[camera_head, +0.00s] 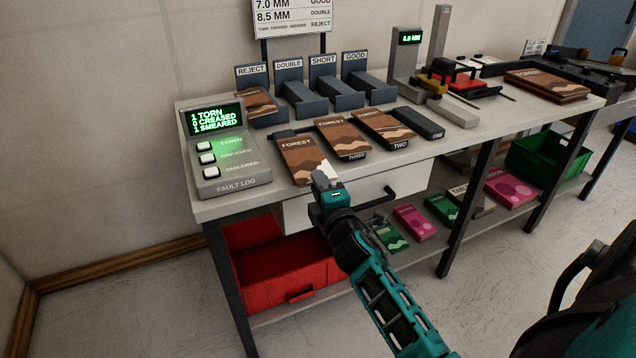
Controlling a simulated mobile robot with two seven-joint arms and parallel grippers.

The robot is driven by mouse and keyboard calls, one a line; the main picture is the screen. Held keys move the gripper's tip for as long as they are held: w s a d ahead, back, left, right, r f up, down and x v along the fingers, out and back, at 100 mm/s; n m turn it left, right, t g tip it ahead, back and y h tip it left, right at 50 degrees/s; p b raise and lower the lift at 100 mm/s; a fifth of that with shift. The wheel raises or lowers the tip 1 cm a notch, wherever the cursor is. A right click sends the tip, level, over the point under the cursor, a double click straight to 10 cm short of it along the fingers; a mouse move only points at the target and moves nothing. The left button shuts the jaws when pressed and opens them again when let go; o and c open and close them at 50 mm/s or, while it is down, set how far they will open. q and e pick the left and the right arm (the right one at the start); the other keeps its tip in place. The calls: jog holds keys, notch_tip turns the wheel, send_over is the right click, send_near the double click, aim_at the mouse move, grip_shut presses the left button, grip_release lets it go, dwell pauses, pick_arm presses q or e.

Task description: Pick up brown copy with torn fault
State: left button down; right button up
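A brown FOREST copy (300,155) lies on the bench top, the leftmost of three in the row. A pale, jagged patch shows at its near right corner, beside my gripper; I cannot tell if it is a tear or print. My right gripper (321,181) is at the near edge of this copy, its fingers partly hiding that corner. Whether the fingers are open or shut on it is not clear. Two more brown FOREST copies lie to the right, by the THREE label (343,138) and the TWO label (384,127). My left gripper is not in view.
Behind are slots labelled REJECT, DOUBLE, SHORT and GOOD; a brown copy (256,103) sits in REJECT. The fault log box (228,178) reads 1 torn, 0 creased, 1 smeared. A drawer handle (405,194) projects below. A red bin (265,262) stands underneath.

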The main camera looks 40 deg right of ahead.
jog(key=shift+w, duration=0.2)
grip_shut()
dwell(0.3)
dwell(0.4)
